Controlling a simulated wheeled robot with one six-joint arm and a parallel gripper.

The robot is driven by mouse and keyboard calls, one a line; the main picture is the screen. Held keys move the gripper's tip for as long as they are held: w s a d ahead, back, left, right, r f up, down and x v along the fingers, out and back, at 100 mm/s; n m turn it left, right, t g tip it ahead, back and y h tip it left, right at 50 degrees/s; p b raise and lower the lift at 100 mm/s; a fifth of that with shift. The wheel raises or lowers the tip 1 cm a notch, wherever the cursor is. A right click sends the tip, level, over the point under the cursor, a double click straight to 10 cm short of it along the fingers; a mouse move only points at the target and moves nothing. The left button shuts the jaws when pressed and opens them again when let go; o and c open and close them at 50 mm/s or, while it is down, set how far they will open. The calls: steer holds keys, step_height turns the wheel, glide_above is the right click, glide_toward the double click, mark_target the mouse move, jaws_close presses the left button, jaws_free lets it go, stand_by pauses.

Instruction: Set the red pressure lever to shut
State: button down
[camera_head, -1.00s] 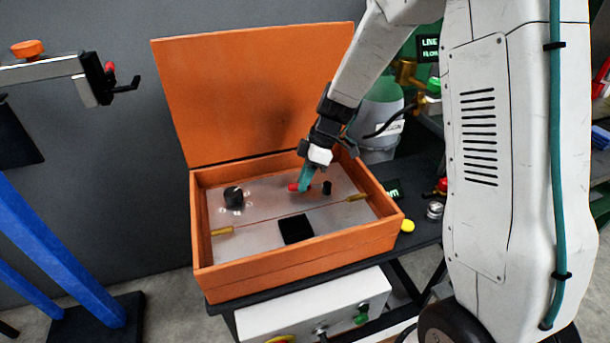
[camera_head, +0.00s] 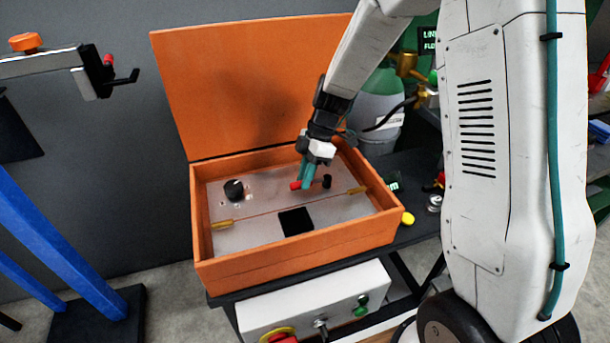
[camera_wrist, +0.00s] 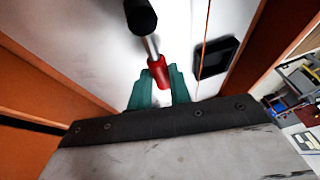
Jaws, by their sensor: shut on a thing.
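The red pressure lever (camera_head: 295,186) is on the metal panel (camera_head: 262,205) inside the open orange box (camera_head: 300,251). My gripper (camera_head: 308,184) reaches down into the box from above, its teal fingers at the lever. In the wrist view the red grip of the lever (camera_wrist: 159,71) sits between the teal fingers (camera_wrist: 158,92), and they are shut on it. A metal rod runs from the grip to a black cylindrical knob (camera_wrist: 141,16). The fingers hide part of the lever in the head view.
A black dial (camera_head: 233,190) and a square black opening (camera_head: 296,222) are on the panel. The box's raised lid (camera_head: 235,90) stands behind. A white control box (camera_head: 313,301) is below. A grey-green cylinder (camera_head: 377,110) stands behind the box.

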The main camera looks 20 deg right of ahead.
steer(key=c, duration=1.3)
jaws_free()
steer(key=shift+r, duration=0.1)
steer(key=v, duration=0.7)
steer(key=shift+d+r, duration=0.2)
steer(key=shift+r, duration=0.05)
